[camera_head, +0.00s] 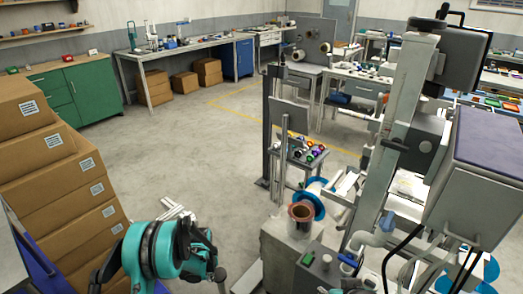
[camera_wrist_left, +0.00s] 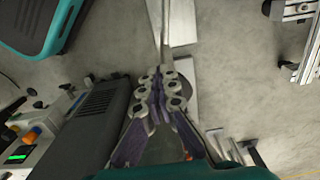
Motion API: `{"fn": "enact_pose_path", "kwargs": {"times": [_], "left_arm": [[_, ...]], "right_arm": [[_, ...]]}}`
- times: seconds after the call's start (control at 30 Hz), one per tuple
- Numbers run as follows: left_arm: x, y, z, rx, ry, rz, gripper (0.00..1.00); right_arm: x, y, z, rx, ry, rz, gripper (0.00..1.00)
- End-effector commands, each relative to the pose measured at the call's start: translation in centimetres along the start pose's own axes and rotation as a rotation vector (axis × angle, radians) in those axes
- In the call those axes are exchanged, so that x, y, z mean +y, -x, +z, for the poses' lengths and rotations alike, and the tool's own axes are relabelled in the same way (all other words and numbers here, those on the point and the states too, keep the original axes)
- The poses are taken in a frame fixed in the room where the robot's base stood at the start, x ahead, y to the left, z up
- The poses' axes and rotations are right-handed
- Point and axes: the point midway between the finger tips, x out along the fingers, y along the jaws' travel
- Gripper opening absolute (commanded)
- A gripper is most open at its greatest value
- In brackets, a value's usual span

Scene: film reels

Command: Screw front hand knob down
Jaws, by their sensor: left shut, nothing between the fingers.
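My left gripper (camera_wrist_left: 161,82) is shut with nothing between its fingers, pointing down over the floor in the left wrist view. In the head view my left arm comes in at the bottom left, and its teal links hide much of what lies below. I cannot single out the front hand knob with certainty. My right gripper is not in view.
Stacked cardboard boxes (camera_head: 75,195) stand close at the left. A reel with a blue rim (camera_head: 312,198) and a copper-coloured roll (camera_head: 301,211) sit by the machine. A control panel (camera_wrist_left: 30,135) with a green display lies left of my gripper. Open floor (camera_head: 165,150) spreads behind.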

Motion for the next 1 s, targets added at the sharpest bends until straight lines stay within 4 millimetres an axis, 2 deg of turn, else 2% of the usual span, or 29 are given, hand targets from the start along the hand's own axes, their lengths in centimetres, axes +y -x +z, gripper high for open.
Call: {"fn": "enact_pose_path", "kwargs": {"times": [0.1,0.3,1.0], "left_arm": [[0.0,-1.3,0.0,0.000,-0.001,0.000,0.00],[0.0,-2.5,0.0,0.000,-0.001,0.000,0.00],[-0.1,-2.6,-0.3,0.000,-0.002,0.000,0.00]], "right_arm": [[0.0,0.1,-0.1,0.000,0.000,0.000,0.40],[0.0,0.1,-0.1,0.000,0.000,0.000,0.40],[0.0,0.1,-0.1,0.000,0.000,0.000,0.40]]}}
